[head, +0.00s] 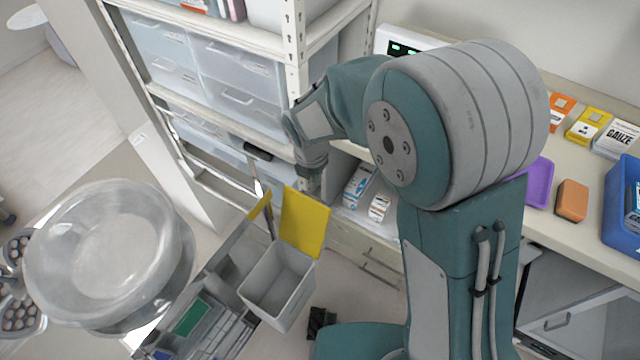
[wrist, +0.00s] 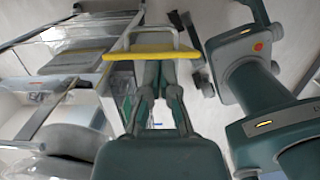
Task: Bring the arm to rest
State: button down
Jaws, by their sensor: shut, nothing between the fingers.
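My arm, teal and grey, stands folded in the middle of the head view, its big shoulder joint in front. Its forearm reaches left and bends down. My gripper (wrist: 158,68) shows in the wrist view with its fingers together and nothing between them. In the head view the arm's end is small and dark, close to the shelf front, above the open yellow lid (head: 305,222) of a grey bin (head: 278,290). In the wrist view a yellow edge (wrist: 150,52) crosses just beyond the fingertips; I cannot tell whether they touch.
A shelf rack (head: 298,60) with clear drawers stands close to the forearm. A round clear bowl (head: 105,250) is at the left. The counter at right holds a purple tray (head: 540,183), an orange block (head: 571,200), a blue bin (head: 617,215) and gauze boxes (head: 615,138).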

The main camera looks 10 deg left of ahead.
jog(key=s+d+r+m+t, duration=0.1)
jog(key=s+d+r+m, duration=0.2)
jog(key=d+r+m, duration=1)
jog(key=s+d+r+m+t, duration=0.1)
jog(key=s+d+r+m, duration=0.3)
jog(key=s+m, duration=0.3)
jog(key=s+d+r+m+t, duration=0.2)
jog(key=s+d+r+m, duration=0.2)
jog(key=m, duration=0.7)
jog(key=s+d, duration=0.2)
jog(key=s, duration=0.1)
jog(key=shift+d+r+m+y, duration=0.15)
jog(key=shift+m+y, duration=0.15)
jog(key=shift+w, duration=0.1)
